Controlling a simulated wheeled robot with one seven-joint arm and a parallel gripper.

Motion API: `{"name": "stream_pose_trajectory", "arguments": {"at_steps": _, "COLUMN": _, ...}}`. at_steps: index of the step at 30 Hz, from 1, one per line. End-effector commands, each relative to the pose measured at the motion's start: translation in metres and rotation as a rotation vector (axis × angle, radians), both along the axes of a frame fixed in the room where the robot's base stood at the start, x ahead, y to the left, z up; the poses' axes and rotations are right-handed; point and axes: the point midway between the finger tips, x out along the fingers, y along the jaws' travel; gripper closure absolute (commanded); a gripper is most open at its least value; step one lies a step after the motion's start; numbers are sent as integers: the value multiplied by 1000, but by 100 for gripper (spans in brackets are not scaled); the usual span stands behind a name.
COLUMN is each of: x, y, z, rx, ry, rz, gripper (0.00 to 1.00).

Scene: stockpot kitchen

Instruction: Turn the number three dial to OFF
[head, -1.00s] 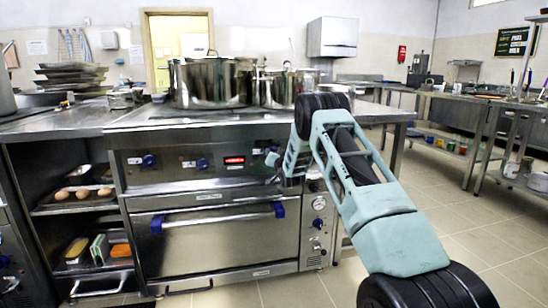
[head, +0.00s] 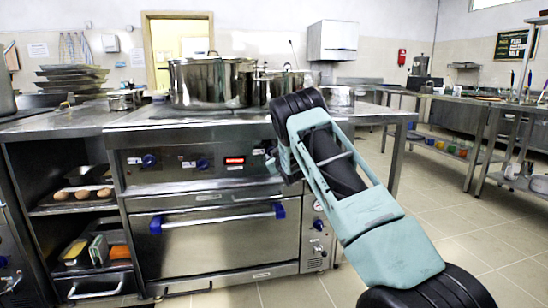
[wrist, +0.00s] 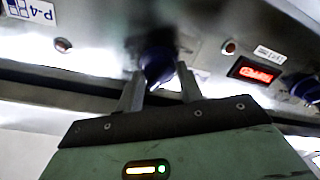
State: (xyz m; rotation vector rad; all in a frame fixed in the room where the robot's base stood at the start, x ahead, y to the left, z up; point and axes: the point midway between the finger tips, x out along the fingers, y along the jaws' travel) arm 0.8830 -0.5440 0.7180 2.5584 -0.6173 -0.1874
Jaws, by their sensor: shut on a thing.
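The oven's steel control panel (head: 180,152) carries a row of blue dials and a lit red display (head: 234,160). Two blue dials, one farther left (head: 149,161) and one nearer the display (head: 202,164), show left of it in the head view. A third dial, right of the display, is mostly behind my gripper (head: 271,161). In the wrist view, which is upside down, my gripper (wrist: 160,85) is shut on this dark blue dial (wrist: 157,60), one finger on each side. Its pointer and markings are not readable.
Large steel pots (head: 211,82) stand on the worktop above the panel. An oven door with a long handle (head: 218,219) is below. Open shelves with eggs (head: 82,194) are at the left. The tiled floor at right is clear.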

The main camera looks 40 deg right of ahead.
Motion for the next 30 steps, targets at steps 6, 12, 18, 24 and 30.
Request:
{"name": "stream_pose_trajectory", "arguments": {"at_steps": 6, "x": 0, "y": 1, "z": -3, "rx": -160, "ry": 104, "rz": 0, "gripper": 86}}
{"name": "stream_pose_trajectory", "arguments": {"at_steps": 12, "x": 0, "y": 1, "z": -3, "rx": -278, "ry": 177, "rz": 0, "gripper": 86}}
{"name": "stream_pose_trajectory", "arguments": {"at_steps": 18, "x": 0, "y": 1, "z": -3, "rx": -355, "ry": 224, "rz": -1, "gripper": 86}}
{"name": "stream_pose_trajectory", "arguments": {"at_steps": 24, "x": -1, "y": 0, "z": -2, "rx": -394, "ry": 247, "rz": -2, "gripper": 86}}
{"name": "stream_pose_trajectory", "arguments": {"at_steps": 30, "x": -1, "y": 0, "z": -2, "rx": -404, "ry": 253, "rz": -2, "gripper": 86}}
